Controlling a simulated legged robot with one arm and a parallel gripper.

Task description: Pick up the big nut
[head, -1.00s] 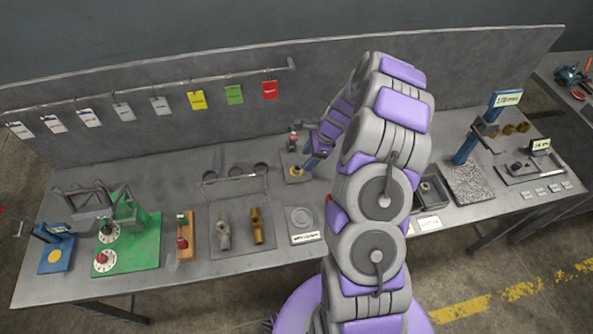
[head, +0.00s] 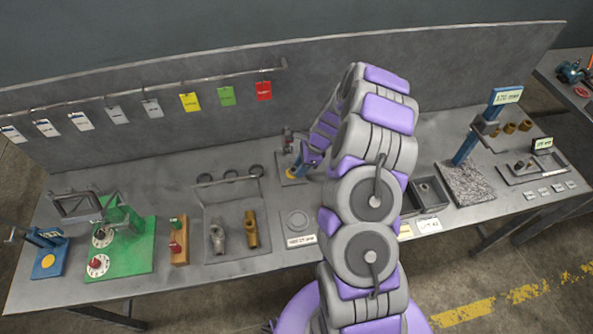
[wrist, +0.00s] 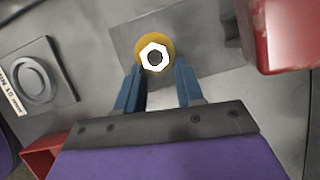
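The big nut (wrist: 143,52) looks like a pale hexagon with a dark hole, set over a yellow round disc (wrist: 171,43) on a grey plate (wrist: 205,28) in the wrist view. My gripper (wrist: 159,76) is open, its two blue fingers spread apart. The fingertips are just short of the nut in the picture, one toward each side, with nothing visible between them. In the head view my gripper (head: 300,166) is low over the small plate at the bench's middle; it partly covers the yellow disc, and the nut cannot be made out there.
A red block (wrist: 288,38) stands close at the right in the wrist view. A grey plate with a round disc (head: 298,221) and a label lies nearer the bench front. A rack with two fittings (head: 233,236) is to its left. The back panel (head: 200,110) bounds the bench.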

